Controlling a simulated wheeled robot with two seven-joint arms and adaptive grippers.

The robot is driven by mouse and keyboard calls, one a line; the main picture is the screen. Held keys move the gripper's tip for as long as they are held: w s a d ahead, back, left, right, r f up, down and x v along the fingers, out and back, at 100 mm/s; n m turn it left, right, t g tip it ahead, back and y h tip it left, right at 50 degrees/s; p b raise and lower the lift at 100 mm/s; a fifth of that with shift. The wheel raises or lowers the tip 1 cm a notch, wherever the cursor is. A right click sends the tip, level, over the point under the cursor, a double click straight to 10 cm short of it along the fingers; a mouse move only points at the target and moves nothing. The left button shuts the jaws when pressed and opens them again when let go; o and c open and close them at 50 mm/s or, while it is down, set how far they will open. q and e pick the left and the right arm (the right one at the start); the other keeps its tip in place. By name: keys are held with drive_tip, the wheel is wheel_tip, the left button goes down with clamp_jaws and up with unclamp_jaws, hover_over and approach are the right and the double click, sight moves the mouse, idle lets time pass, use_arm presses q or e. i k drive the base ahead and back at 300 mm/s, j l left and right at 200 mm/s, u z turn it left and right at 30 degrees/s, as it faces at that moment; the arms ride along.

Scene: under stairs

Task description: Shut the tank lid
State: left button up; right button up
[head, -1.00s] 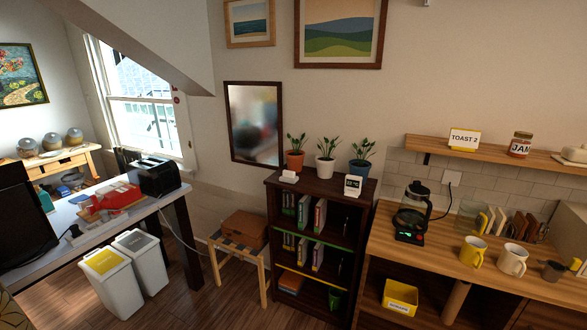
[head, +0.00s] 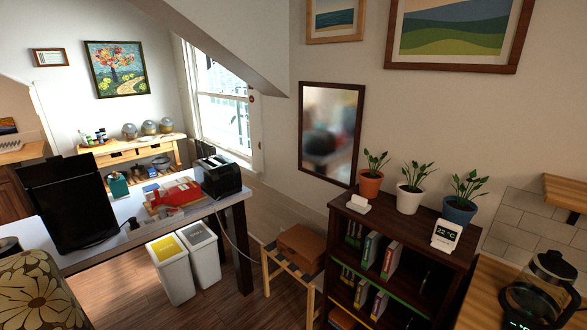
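I cannot make out a tank or its lid for certain. A tall black box-shaped thing (head: 68,205) stands at the left end of the white table (head: 95,248) in the head view. A darker slanted panel (head: 55,170) forms its upper part; I cannot tell whether this is a lid. Neither of my grippers shows in the head view.
A black toaster (head: 218,177) and a red thing (head: 178,195) are on the table. Two bins (head: 172,275) stand below it. A flowered chair (head: 38,290) is at lower left. A stool (head: 290,268) and dark bookcase (head: 400,222) stand right. Some wooden floor is free.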

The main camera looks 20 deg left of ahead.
sight(56, 168)
drive_tip(key=i+u, duration=0.3)
drive_tip(key=u, duration=0.15)
drive_tip(key=i+u, duration=0.3)
drive_tip(key=u, duration=0.15)
drive_tip(key=i+l+u, duration=0.1)
drive_tip(key=u, duration=0.35)
drive_tip(key=i+l+u, duration=0.2)
drive_tip(key=i+u, duration=0.2)
drive_tip(key=i+l+u, duration=0.15)
drive_tip(key=u, duration=0.3)
drive_tip(key=i+l+u, duration=0.2)
drive_tip(key=u, duration=0.25)
drive_tip(key=i+l+u, duration=0.45)
drive_tip(key=l+u, duration=0.15)
drive_tip(key=l, duration=0.2)
